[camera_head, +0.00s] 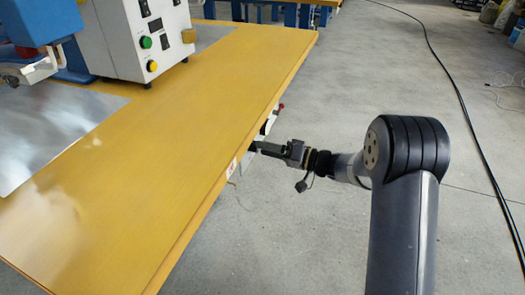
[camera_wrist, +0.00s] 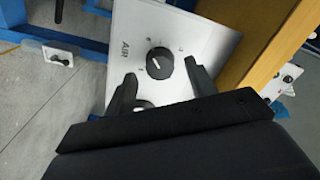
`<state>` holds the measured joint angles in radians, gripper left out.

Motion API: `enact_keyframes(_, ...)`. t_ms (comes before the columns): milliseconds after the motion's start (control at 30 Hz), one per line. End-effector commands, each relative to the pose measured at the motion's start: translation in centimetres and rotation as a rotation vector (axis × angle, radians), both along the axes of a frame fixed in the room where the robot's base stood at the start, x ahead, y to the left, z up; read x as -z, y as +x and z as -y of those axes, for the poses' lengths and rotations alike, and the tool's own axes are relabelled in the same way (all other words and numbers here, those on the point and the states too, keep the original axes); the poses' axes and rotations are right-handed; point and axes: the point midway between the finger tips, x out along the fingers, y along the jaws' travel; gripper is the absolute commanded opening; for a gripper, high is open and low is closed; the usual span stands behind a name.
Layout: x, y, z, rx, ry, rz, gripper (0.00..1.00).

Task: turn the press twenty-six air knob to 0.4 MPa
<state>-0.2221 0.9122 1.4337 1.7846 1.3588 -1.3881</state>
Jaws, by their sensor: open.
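The air knob (camera_wrist: 159,61) is a round black knob with a white pointer line, set on a pale metal plate (camera_wrist: 140,25) marked AIR in the wrist view. Small marks stand around it, too small to read. My gripper (camera_wrist: 160,82) is open, with one black finger at the lower left of the knob and the other at its right. The fingertips are close to the knob; I cannot tell if they touch it. In the head view my gripper (camera_head: 252,146) is at the table's right edge, and the knob is hidden there.
The wooden table (camera_head: 240,75) fills the left, with a white control box (camera_head: 125,40) and a metal sheet (camera_head: 60,125) on it. A red-tipped part (camera_head: 281,107) sticks out at the table edge. A black cable (camera_head: 450,80) lies on the open floor at right.

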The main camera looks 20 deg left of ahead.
Motion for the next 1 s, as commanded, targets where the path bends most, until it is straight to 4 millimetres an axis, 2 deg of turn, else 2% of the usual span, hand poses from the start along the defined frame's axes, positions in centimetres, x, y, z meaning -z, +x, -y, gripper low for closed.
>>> enact_keyframes(33, 0.1, 0.0, -0.7, -0.002, 0.0, 0.001, 0.53)
enact_keyframes(200, 0.0, 0.1, -1.7, 0.0, 0.0, -0.001, 0.53)
enact_keyframes(467, 0.0, 0.1, -1.9, 0.001, -0.001, -0.001, 0.53)
enact_keyframes(1000, 0.0, 0.1, -1.8, 0.001, -0.001, -0.001, 0.11)
